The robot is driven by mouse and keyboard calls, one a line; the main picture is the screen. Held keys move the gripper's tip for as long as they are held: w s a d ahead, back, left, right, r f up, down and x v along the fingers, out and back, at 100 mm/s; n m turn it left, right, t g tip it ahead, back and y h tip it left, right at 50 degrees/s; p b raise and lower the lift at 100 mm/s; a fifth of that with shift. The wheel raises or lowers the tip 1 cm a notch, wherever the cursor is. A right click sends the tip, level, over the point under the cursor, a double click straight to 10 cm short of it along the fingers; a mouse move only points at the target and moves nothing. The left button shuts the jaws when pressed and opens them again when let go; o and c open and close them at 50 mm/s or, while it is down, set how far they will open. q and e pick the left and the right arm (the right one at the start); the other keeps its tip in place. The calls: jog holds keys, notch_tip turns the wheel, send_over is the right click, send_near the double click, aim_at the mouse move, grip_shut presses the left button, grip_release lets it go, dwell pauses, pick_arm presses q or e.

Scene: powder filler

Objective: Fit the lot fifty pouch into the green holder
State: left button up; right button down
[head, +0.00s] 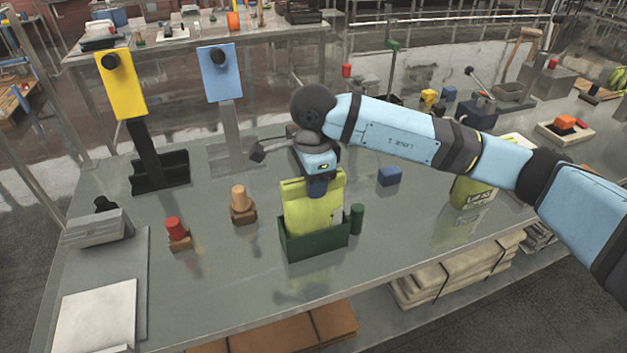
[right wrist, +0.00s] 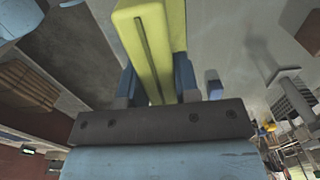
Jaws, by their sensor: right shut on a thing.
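A lime-green pouch (head: 312,212) stands roughly upright at the dark green holder (head: 316,245) near the table's front middle. Its lower part is hidden behind the holder's front wall, so how deep it sits cannot be told. My right gripper (head: 318,186) is shut on the pouch's top from above. In the right wrist view the pouch (right wrist: 150,45) lies between the blue fingers of my right gripper (right wrist: 155,90). Its lot label does not show. Another lime-green pouch with dark lettering (head: 474,192) stands at the right, partly behind my right arm. My left gripper is not in view.
A dark green cylinder (head: 357,219) stands close to the holder's right side. A blue block (head: 389,176) lies behind it. Wooden pegs, one natural (head: 240,200) and one red-topped (head: 175,230), stand to the left. Yellow (head: 121,90) and blue (head: 219,75) panels on stands rise behind.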

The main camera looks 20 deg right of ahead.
jog(key=shift+f, duration=0.3)
jog(key=c, duration=0.8)
grip_release()
jog(key=shift+r, duration=0.15)
jog(key=shift+c, duration=0.2)
jog(key=shift+r, duration=0.1)
jog(key=shift+r+p, duration=0.25)
jog(key=shift+p, duration=0.05)
notch_tip(320, 180, up, 12)
jog(key=b, duration=0.2)
jog(key=shift+f, duration=0.15)
